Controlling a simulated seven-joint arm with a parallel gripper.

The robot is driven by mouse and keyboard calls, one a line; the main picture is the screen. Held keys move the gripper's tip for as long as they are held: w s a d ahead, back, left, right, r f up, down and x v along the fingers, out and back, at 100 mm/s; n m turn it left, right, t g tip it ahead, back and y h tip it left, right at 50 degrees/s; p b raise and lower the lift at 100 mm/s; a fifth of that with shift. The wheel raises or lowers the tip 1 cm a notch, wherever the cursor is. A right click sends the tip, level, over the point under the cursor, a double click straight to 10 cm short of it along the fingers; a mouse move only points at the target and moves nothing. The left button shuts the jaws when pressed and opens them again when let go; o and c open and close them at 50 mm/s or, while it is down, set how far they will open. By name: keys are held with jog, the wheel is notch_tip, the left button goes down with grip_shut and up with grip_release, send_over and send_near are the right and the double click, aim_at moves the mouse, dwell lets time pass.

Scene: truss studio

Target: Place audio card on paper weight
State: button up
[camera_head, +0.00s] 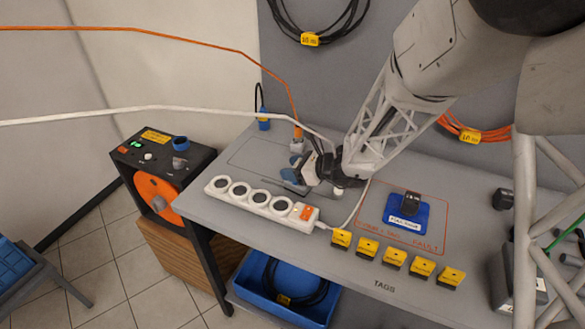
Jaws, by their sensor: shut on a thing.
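My gripper (301,175) is low over the back left of the grey bench, just behind the white power strip. It is shut on a small, dark, flat piece (293,186), largely hidden by the fingers; I cannot tell for certain that it is the audio card. A blue pad with a white label (407,222) lies inside a red outline on the bench, right of my gripper. A small black block (410,202) stands on its back part; this may be the paper weight. My gripper is well apart from both.
The white power strip (262,203) lies along the front left edge. Several yellow tags (395,260) line the front edge. Orange and white cables cross the upper left. A black device with an orange disc (157,192) stands left. A blue bin (285,303) sits below.

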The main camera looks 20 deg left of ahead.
jog(key=shift+f, duration=0.15)
jog(key=o, duration=0.9)
jog(key=v, duration=1.2)
dwell(0.8)
jog(key=shift+d, duration=0.1)
